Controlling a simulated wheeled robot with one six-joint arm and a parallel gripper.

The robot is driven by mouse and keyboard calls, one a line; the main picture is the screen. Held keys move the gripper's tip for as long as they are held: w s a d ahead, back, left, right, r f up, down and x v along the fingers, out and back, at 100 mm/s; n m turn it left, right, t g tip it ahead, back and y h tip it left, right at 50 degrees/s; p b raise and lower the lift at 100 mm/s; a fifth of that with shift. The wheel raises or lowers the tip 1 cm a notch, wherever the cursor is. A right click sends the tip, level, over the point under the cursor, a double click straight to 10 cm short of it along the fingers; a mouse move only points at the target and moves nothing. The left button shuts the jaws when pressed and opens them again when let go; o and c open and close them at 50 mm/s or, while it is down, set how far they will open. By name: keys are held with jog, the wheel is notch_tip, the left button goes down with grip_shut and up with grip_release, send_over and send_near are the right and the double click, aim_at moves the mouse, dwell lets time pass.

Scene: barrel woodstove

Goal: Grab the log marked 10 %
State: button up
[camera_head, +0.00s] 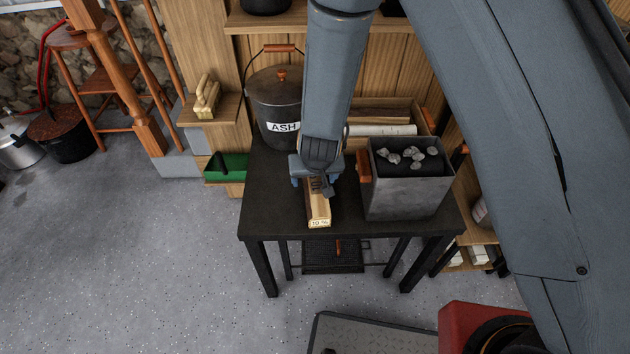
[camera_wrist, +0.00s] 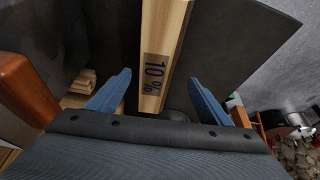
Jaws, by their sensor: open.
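The log marked 10 % (camera_head: 318,206) is a light, squared piece of wood lying on the dark table (camera_head: 270,205), its labelled end toward the table's front edge. My gripper (camera_head: 316,180) is over the log's rear part, which it partly hides in the head view. In the wrist view the log (camera_wrist: 163,50) shows its dark 10 % label and lies between the two blue fingers of my gripper (camera_wrist: 158,92). The fingers are spread, with a gap on each side of the log.
A grey metal box (camera_head: 405,190) with grey lumps and a wooden handle stands close right of the log. The ASH bucket (camera_head: 275,100) stands behind left. A wooden crate (camera_head: 425,120) is behind the box. The table's left front is clear.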

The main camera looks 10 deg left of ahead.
aim_at(315, 183)
jog(key=shift+w+d+f, duration=0.1)
jog(key=shift+w+f, duration=0.2)
jog(key=shift+f, duration=0.25)
jog(key=shift+w+d+f, duration=0.1)
jog(key=shift+w+f, duration=0.15)
jog(key=shift+f, duration=0.25)
jog(key=shift+p+x, duration=0.6)
jog(key=shift+x, duration=1.55)
jog(key=shift+s+a, duration=0.15)
jog(key=c, duration=1.7)
jog(key=shift+o, duration=0.2)
jog(key=shift+r, duration=0.15)
